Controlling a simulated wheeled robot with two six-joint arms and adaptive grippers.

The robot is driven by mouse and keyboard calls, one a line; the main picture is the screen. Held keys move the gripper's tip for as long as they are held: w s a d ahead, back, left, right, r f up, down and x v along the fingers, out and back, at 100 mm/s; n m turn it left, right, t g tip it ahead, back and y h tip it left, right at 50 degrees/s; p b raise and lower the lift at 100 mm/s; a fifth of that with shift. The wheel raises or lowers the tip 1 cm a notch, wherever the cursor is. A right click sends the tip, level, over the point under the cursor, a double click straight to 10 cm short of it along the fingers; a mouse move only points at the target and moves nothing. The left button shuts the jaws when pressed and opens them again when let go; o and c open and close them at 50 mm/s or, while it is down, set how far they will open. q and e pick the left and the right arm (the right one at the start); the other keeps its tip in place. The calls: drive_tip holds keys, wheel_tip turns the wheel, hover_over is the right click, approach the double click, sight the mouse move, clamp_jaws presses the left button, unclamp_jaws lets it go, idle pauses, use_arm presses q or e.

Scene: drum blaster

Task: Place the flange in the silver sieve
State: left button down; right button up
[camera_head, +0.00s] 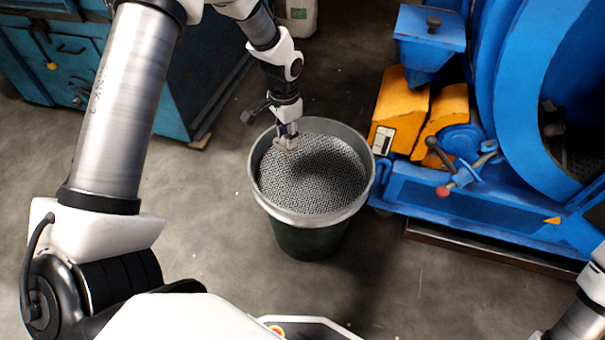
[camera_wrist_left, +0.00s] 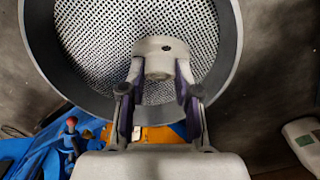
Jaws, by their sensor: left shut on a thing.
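The silver sieve (camera_head: 325,178) is a round metal mesh with a grey rim, sitting on top of a dark green bin (camera_head: 308,240). It also fills the top of the left wrist view (camera_wrist_left: 100,38). My left gripper (camera_head: 287,140) is over the left part of the sieve, pointing down. In the left wrist view its fingers (camera_wrist_left: 158,85) are shut on the flange (camera_wrist_left: 160,55), a pale grey round part with a small dark hole. The flange is in front of the mesh; I cannot tell whether it touches it. My right gripper is not in view.
A blue machine (camera_head: 470,205) with orange covers (camera_head: 400,108) and a red-knobbed lever (camera_head: 443,190) stands close to the right of the bin. A teal cabinet (camera_head: 190,80) stands at the back left. The concrete floor left of the bin is clear.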

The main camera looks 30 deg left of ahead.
use_arm(q)
wheel_tip(320, 180, down, 9)
drive_tip(key=b, duration=0.3)
drive_tip(key=shift+d+r, duration=0.1)
drive_tip(key=shift+r, duration=0.15)
drive_tip(key=c, duration=0.8)
unclamp_jaws()
wheel_tip(320, 180, up, 12)
drive_tip(key=p, duration=0.5)
drive_tip(key=shift+w, duration=0.1)
